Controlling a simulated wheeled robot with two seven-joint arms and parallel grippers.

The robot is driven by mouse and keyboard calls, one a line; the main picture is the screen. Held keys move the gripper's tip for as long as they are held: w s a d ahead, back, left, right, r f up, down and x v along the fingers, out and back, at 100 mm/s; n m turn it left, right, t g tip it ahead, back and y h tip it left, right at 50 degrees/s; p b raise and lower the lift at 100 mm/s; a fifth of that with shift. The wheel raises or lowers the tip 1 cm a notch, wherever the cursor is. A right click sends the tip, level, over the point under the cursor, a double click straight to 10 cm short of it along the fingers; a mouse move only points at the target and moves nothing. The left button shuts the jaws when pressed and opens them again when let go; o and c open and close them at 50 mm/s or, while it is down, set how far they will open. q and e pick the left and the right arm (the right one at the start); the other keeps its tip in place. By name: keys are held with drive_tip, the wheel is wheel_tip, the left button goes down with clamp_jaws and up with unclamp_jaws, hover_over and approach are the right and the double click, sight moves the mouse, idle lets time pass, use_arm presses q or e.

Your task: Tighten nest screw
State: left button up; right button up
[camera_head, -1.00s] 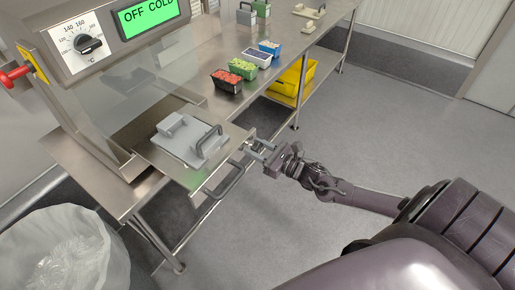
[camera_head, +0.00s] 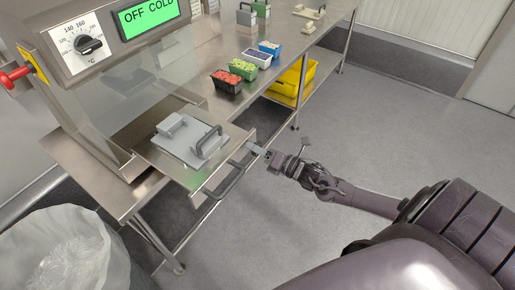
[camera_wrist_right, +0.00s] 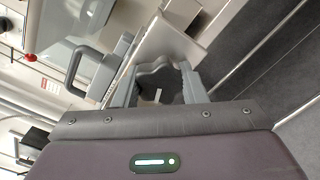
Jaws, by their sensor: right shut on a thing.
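My right gripper (camera_head: 258,150) is at the front right edge of the pulled-out metal drawer (camera_head: 222,178). In the right wrist view its two fingers (camera_wrist_right: 160,90) stand on either side of a dark grey lobed knob, the nest screw (camera_wrist_right: 156,70), and are shut on it. In the head view the gripper hides the screw. A grey nest plate (camera_head: 190,150) with a block and an arched handle (camera_head: 208,141) lies on the drawer. My left gripper is not in view.
A drawer handle (camera_head: 232,182) juts out just left of my gripper. Red, green and blue-filled tubs (camera_head: 227,82) stand on the bench behind, with a yellow bin (camera_head: 292,80) below. A lined bin (camera_head: 65,255) stands at front left. The floor at right is clear.

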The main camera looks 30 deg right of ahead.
drive_tip(key=m, duration=0.5)
drive_tip(key=shift+m, duration=0.3)
drive_tip(key=m+p, duration=0.1)
drive_tip(key=m, duration=0.4)
drive_tip(key=m+p, duration=0.1)
drive_tip(key=m, duration=0.4)
drive_tip(key=shift+m, duration=0.4)
drive_tip(key=m+p, duration=0.1)
drive_tip(key=m, duration=0.4)
drive_tip(key=shift+m, duration=0.3)
drive_tip(key=shift+f, duration=0.1)
drive_tip(key=o, duration=1)
drive_tip(key=v, duration=0.7)
drive_tip(key=shift+s+d+b, duration=0.15)
drive_tip(key=shift+s+b, duration=0.2)
drive_tip(key=shift+b, duration=0.05)
